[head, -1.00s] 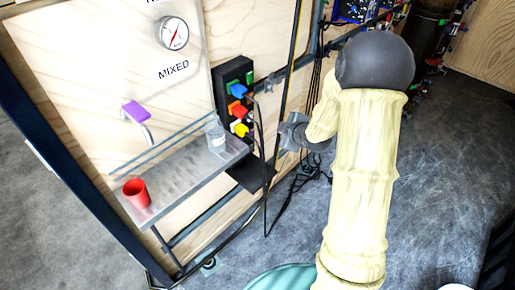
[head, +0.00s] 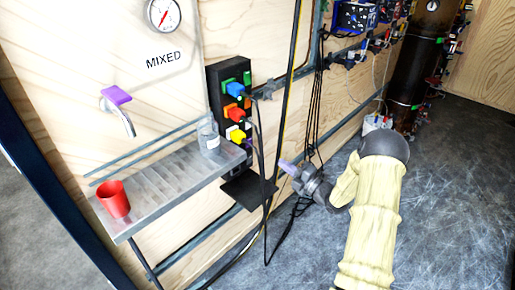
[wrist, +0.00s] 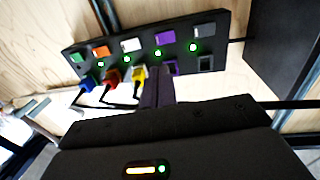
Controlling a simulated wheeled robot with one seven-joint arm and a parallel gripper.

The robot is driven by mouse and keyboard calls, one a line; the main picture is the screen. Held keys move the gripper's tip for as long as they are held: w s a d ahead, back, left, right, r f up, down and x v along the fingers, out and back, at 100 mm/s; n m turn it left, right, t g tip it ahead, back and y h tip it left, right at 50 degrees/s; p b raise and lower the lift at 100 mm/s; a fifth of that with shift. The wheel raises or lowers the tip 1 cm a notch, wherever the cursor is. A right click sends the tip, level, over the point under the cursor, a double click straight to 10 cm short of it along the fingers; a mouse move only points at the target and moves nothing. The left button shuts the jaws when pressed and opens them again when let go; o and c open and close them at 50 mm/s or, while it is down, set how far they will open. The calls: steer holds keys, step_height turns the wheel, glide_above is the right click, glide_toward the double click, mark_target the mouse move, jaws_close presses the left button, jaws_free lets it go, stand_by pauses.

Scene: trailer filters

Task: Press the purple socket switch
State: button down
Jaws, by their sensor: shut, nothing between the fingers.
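The black socket panel (wrist: 150,50) runs across the wrist view, tilted, with a row of coloured switches. The purple switch (wrist: 165,39) is in its top row, between a white switch (wrist: 131,44) and a black one (wrist: 203,31). A green light sits beside it. A purple socket or plug (wrist: 171,68) below it is partly hidden by my fingers. My gripper (wrist: 154,84) is shut and empty, its fingers pointing at the panel just below the purple switch, apparently apart from it. In the head view my gripper (head: 287,166) is right of the panel (head: 214,92); I cannot make out the purple switch there.
Blue, red and yellow plugs (wrist: 138,76) with cables fill neighbouring sockets. Dark cables (head: 265,200) hang between panel and gripper. A metal shelf (head: 165,190) holds a red cup (head: 113,198) and a clear glass (head: 208,135). A tap has a purple handle (head: 116,95). The floor at right is open.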

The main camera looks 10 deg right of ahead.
mark_target(250, 140)
steer(key=shift+w+a, duration=0.1)
steer(key=b+x, duration=0.2)
steer(key=x, duration=1.1)
steer(key=shift+w, duration=0.15)
steer(key=shift+w+a+r, duration=0.1)
steer(key=shift+w+a, duration=0.1)
